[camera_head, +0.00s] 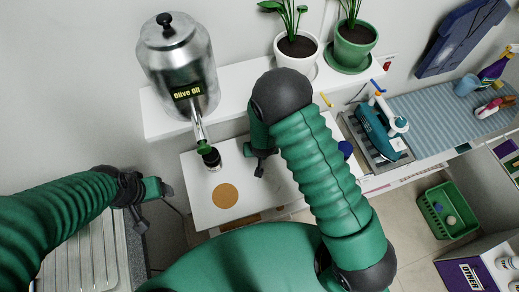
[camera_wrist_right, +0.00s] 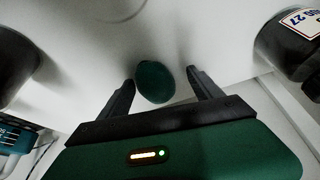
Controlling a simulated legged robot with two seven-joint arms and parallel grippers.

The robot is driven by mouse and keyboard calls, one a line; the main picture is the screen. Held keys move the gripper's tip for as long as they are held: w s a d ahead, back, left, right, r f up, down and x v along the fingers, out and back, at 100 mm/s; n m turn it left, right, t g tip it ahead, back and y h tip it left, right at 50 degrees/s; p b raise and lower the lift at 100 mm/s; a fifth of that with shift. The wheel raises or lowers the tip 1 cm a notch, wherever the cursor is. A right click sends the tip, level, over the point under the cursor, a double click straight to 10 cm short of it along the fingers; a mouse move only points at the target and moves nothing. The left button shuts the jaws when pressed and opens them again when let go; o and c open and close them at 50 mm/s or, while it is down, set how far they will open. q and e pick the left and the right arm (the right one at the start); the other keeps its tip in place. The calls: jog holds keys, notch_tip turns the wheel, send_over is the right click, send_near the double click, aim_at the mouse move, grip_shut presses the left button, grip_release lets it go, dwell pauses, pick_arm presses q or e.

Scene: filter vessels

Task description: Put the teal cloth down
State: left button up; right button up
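I cannot pick out a teal cloth for certain in either view. My right gripper (camera_head: 262,160) hangs over the white table (camera_head: 195,190); in the right wrist view its two fingers (camera_wrist_right: 160,85) are apart with nothing clamped between them. A dark green round patch (camera_wrist_right: 155,82) shows between and beyond the fingertips; I cannot tell whether it is flat on the surface. A teal boxy object (camera_head: 374,132) lies on a grey tray at the right, away from both grippers. My left gripper (camera_head: 165,189) is left of the table, apart from everything; its fingers are too small to read.
The table has an orange disc (camera_head: 225,196) and a blue one (camera_head: 345,148). Potted plants (camera_head: 297,45) stand behind. A green crate (camera_head: 447,209) is on the floor.

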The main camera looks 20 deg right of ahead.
jog(key=shift+w+a, duration=0.15)
jog(key=shift+a, duration=0.35)
jog(key=shift+d+r, duration=0.15)
jog(key=shift+r, duration=0.2)
jog(key=s+d+v, duration=0.1)
jog(key=v, duration=1.3)
jog(key=s+d+r+n+g, duration=0.2)
jog(key=s+d+r, duration=0.5)
jog(key=s, duration=0.2)
pick_arm(q)
jog(key=s+b+x, duration=0.2)
jog(key=b+x, duration=0.6)
jog(key=shift+f+b, duration=0.4)
jog(key=shift+f, duration=0.05)
pick_arm(e)
jog(key=s+x, duration=0.2)
jog(key=x, duration=0.6)
jog(key=shift+w+a+f+y, duration=0.3)
jog(key=shift+w+a+f, duration=0.15)
jog(key=shift+f, duration=0.15)
